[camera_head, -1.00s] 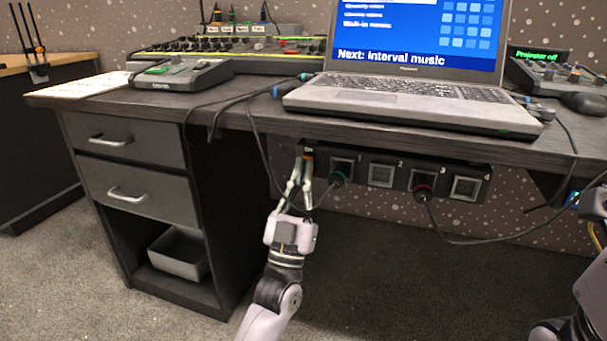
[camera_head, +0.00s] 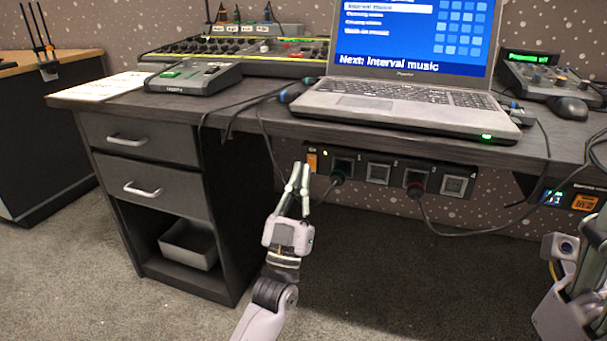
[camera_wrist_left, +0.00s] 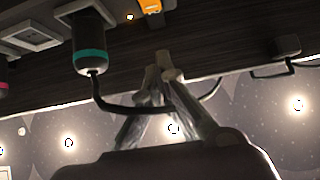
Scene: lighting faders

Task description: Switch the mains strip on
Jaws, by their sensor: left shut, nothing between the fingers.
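The mains strip (camera_head: 398,172) hangs under the desk with several numbered sockets. Its orange rocker switch (camera_head: 312,161) is at the left end, lit orange, with a small yellow light beside it. The orange switch also shows at the top of the left wrist view (camera_wrist_left: 151,5). My left gripper (camera_head: 301,166) is shut and empty, with its fingertips just left of and below the switch, apart from it in the wrist view. My right gripper (camera_head: 568,262) is only partly in view at the right edge, and its fingers cannot be made out.
A plug with a green ring (camera_wrist_left: 90,55) sits in socket 1, close to my left fingers, its cable hanging down. Another plug (camera_head: 416,184) is in socket 3. The desk edge (camera_head: 400,141) is above. A drawer unit (camera_head: 150,190) stands left. A laptop (camera_head: 410,95) is on top.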

